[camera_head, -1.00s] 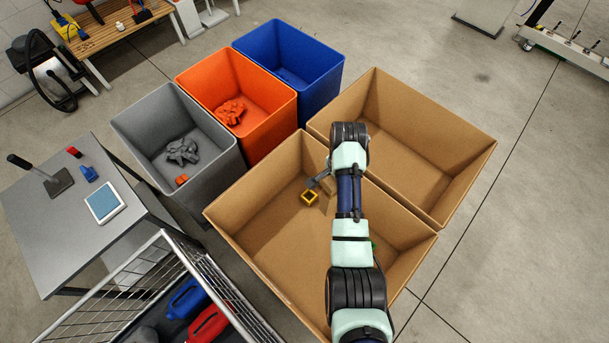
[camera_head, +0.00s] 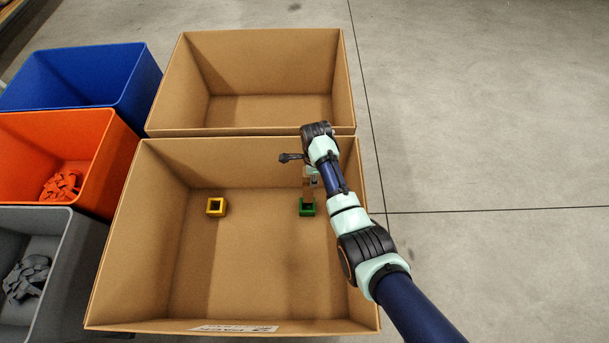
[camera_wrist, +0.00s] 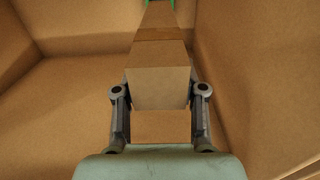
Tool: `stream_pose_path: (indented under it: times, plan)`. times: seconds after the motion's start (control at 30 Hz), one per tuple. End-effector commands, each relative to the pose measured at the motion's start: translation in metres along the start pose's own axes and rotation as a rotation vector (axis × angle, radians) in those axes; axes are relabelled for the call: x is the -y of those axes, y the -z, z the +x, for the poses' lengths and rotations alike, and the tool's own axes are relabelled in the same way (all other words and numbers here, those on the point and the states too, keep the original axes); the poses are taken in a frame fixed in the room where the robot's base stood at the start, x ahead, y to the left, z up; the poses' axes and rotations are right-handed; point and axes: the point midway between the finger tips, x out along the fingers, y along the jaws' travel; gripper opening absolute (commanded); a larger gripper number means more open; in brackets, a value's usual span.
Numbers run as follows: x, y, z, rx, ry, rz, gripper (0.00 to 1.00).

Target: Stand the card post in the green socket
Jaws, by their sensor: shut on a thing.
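The card post (camera_head: 308,187) is a brown cardboard block, upright or nearly so in the head view. My gripper (camera_wrist: 160,92) is shut on it, one finger on each side in the wrist view, where the post (camera_wrist: 158,60) runs away toward the top edge. The green socket (camera_head: 307,212) stands on the floor of the near cardboard box, toward its right side. The post's lower end overlaps the socket's opening in the head view. Green also shows around the post's far end in the wrist view. I cannot tell how deep the end sits.
A yellow socket (camera_head: 216,207) stands to the left in the same near box (camera_head: 255,327). The box's right wall is close to my arm. An empty cardboard box (camera_head: 250,131) is behind. Blue, orange and grey bins stand at left. The box floor between the sockets is clear.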

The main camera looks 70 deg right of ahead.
Motion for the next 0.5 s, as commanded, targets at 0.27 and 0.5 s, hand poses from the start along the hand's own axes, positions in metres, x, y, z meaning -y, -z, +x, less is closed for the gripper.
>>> stream_pose_path:
  times: [0.27,0.5]
  plan:
    - [0.0,-0.001,0.011,0.0,0.0,-0.004,0.0]
    - [0.0,-0.001,0.037,0.001,0.0,-0.005,0.0]
